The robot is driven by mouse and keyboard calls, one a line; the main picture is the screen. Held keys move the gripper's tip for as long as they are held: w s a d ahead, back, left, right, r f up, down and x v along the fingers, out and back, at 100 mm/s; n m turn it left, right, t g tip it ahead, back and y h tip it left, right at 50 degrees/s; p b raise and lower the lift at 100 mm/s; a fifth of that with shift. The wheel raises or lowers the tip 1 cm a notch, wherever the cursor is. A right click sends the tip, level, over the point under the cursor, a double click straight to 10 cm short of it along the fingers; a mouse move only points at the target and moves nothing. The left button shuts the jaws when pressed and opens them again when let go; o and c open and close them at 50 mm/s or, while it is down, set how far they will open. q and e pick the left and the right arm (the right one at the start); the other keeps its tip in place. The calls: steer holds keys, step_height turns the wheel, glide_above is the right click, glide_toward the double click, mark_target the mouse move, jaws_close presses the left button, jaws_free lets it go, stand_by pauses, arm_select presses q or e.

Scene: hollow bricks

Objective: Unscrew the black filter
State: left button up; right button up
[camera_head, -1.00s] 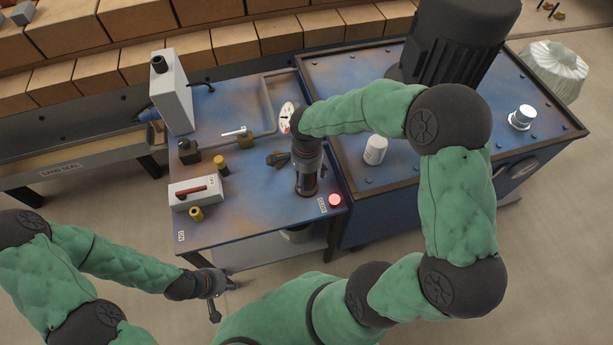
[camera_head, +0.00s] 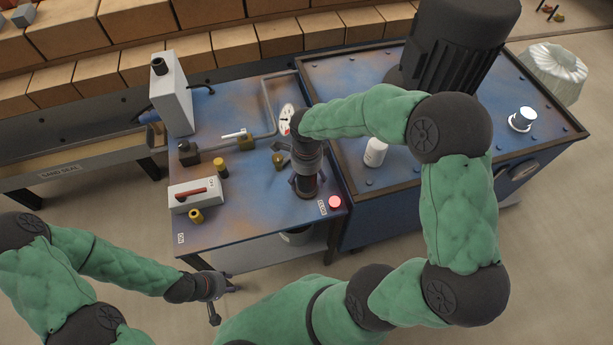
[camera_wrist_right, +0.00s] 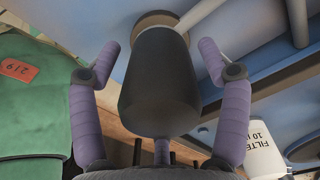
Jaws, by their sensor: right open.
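The black filter (camera_wrist_right: 160,85) is a dark rounded cylinder in the middle of the right wrist view, below a tan round fitting with a pale pipe. My right gripper (camera_wrist_right: 159,52) is open, with one purple padded finger on each side of the filter. Gaps show between both fingers and the filter. In the camera_head view my right wrist is over the right part of the blue bench, and it hides much of what is under it. My left gripper (camera_head: 222,302) is open and empty, off the bench's front edge.
The blue bench (camera_head: 245,205) carries a switch box (camera_head: 195,193), brass fittings (camera_head: 221,167), a dial gauge (camera_head: 287,118) and a lit red button (camera_head: 335,202). A white canister (camera_head: 375,152) stands on the blue tank to the right. The bench's front middle is clear.

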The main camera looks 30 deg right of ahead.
steer(key=shift+m, duration=2.5)
steer(key=shift+c, duration=0.4)
steer(key=c, duration=1.3)
steer(key=shift+o, duration=0.2)
steer(key=shift+n, duration=1.5)
steer(key=shift+n+p, duration=0.4)
steer(key=shift+n, duration=1)
steer(key=shift+s+n, duration=0.1)
steer(key=shift+n, duration=1.4)
